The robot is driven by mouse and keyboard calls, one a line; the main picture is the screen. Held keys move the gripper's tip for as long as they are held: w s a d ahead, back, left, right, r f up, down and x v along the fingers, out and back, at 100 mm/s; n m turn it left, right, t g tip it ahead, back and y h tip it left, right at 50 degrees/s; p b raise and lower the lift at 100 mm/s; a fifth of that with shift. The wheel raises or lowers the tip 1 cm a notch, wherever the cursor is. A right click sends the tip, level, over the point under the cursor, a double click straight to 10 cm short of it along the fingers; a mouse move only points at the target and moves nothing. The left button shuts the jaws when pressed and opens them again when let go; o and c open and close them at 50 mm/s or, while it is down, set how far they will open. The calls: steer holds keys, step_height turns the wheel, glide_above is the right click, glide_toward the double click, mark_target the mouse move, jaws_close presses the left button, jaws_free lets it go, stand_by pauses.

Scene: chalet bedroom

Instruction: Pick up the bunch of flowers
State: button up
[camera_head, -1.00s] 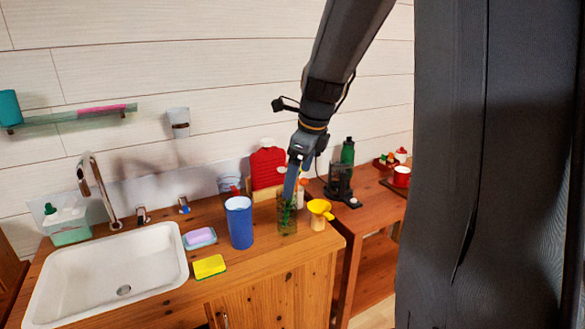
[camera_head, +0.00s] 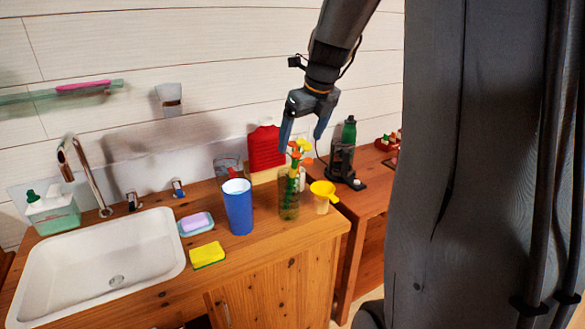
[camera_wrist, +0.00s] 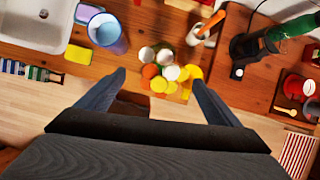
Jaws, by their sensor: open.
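The bunch of flowers (camera_head: 298,156), with orange, yellow and white heads on green stems, stands upright in a clear greenish glass vase (camera_head: 289,200) near the right end of the wooden counter. My gripper (camera_head: 303,140) is open and empty just above the flowers, its two blue-grey fingers spread apart and pointing down. In the wrist view the flower heads (camera_wrist: 166,72) show between and slightly beyond the fingertips (camera_wrist: 159,82). The vase is mostly hidden under the heads there. I cannot tell whether a finger touches a flower.
A blue cup (camera_head: 238,210) stands left of the vase, and a yellow funnel-topped container (camera_head: 322,195) close on its right. A red board (camera_head: 266,148) leans behind. A yellow sponge (camera_head: 207,255) and white sink (camera_head: 100,265) are left. A black machine (camera_head: 343,165) stands right.

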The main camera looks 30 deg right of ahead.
mark_target(299, 142)
steer(key=b+x, duration=0.2)
steer(key=x, duration=0.1)
steer(key=shift+s+d+p+x, duration=0.15)
steer(key=shift+p+x, duration=0.2)
steer(key=shift+x, duration=1)
steer(key=shift+s+p+x, duration=0.1)
steer(key=shift+p+x, duration=0.25)
steer(key=shift+x, duration=0.95)
steer(key=shift+s+d+p+x, duration=0.15)
steer(key=shift+p+x, duration=0.2)
steer(key=shift+x, duration=1)
steer(key=shift+f, duration=0.2)
steer(key=shift+c, duration=0.4)
steer(key=c, duration=1)
